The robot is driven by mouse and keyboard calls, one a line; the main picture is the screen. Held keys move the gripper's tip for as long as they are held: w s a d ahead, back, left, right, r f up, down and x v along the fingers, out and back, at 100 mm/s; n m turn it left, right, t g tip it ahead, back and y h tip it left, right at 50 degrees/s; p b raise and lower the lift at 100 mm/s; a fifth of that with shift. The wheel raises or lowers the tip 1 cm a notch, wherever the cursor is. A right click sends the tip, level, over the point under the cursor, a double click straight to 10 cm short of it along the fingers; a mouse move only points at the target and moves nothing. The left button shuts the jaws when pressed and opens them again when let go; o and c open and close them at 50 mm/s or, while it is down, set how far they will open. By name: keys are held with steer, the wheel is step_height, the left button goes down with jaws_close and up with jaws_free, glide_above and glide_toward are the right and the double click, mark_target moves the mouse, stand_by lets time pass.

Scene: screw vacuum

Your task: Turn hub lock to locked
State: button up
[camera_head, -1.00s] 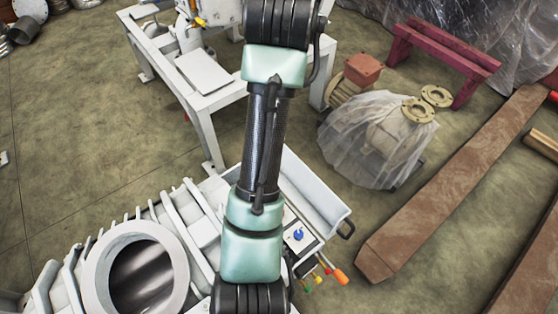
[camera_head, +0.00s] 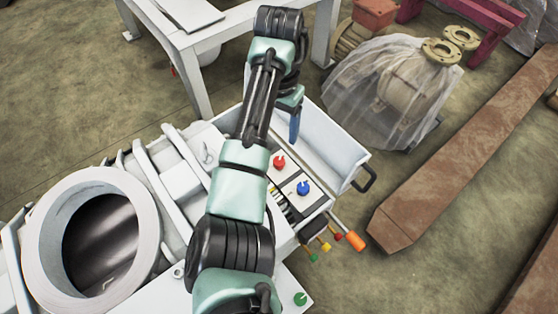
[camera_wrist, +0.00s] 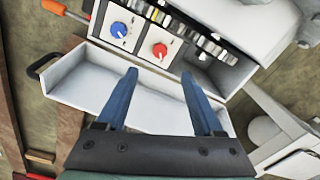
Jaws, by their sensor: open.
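A control box carries a red knob (camera_head: 279,162) and a blue knob (camera_head: 303,188) on white plates. In the wrist view the blue knob (camera_wrist: 118,30) is left of the red knob (camera_wrist: 159,51). A green knob (camera_head: 300,299) sits on a separate white surface at the bottom. I cannot read which control is the hub lock. My gripper (camera_wrist: 158,74) has two blue fingers, spread apart with nothing between them. It hangs over the white tray (camera_wrist: 75,77) beside the knobs, apart from them. In the head view one blue finger shows near the tray.
Small coloured levers and an orange-handled lever (camera_head: 355,241) stick out from the box's front. A tray handle (camera_head: 364,180) juts out at the right. A large round white opening (camera_head: 53,230) is at left. A plastic-wrapped pump (camera_head: 390,90) and rusty beam (camera_head: 470,150) lie beyond.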

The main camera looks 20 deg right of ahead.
mark_target(279, 161)
step_height(279, 161, down, 12)
steer(key=b, duration=0.6)
steer(key=shift+f+b, duration=0.1)
steer(key=shift+b, duration=0.3)
steer(key=shift+c, duration=0.3)
jaws_close()
